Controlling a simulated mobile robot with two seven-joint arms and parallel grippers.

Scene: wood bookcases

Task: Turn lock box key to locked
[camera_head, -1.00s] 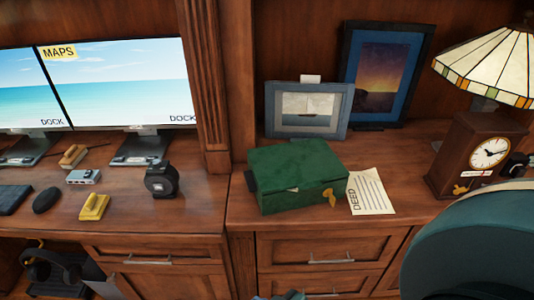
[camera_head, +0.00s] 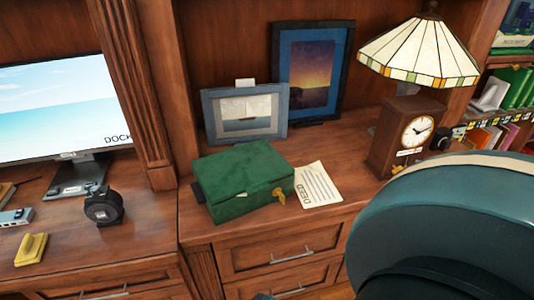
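A green lock box (camera_head: 243,179) sits shut on the wooden desk, near its front edge. A brass key (camera_head: 278,197) sticks out at the box's right front side. Whether the key stands at locked or unlocked cannot be told at this size. A small dark part shows at the box's left side. Neither of my grippers can be made out in the head view.
A deed paper (camera_head: 317,186) lies right of the box. Two framed pictures (camera_head: 244,114) stand behind it. A clock (camera_head: 409,134) and a stained-glass lamp (camera_head: 420,50) stand to the right. A teal chair (camera_head: 450,215) blocks the right front.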

